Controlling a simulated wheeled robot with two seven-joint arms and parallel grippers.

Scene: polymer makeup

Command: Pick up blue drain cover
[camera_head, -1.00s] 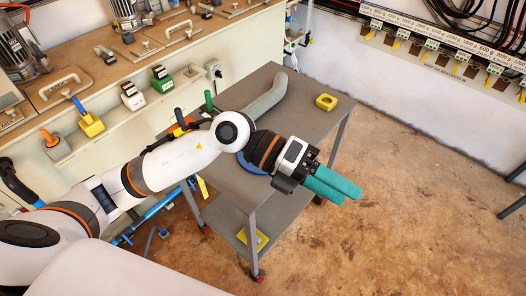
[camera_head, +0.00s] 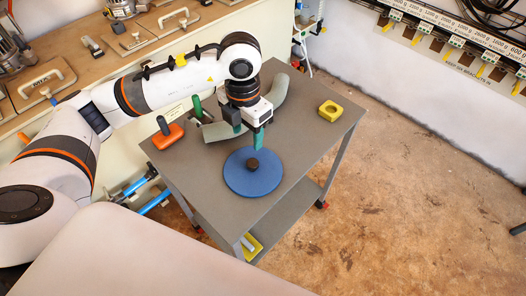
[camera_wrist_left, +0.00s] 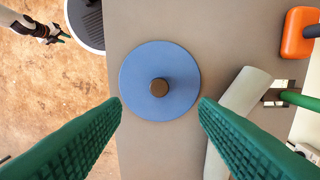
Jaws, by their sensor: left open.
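The blue drain cover (camera_head: 253,180) is a flat blue disc with a dark brown knob in its middle. It lies on the grey cart top (camera_head: 310,141). In the left wrist view the blue drain cover (camera_wrist_left: 141,90) sits between and beyond the two green fingers. My left gripper (camera_head: 249,137) is above the cart, just behind the cover in the head view, pointing down. Its fingers are open and apart, with nothing between them. In the left wrist view the left gripper (camera_wrist_left: 160,112) frames the knob, apart from it. My right gripper does not show in the head view.
A grey-green bent pipe (camera_head: 274,98) lies behind the cover, close to my left gripper. A yellow block (camera_head: 330,111) is at the back right.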

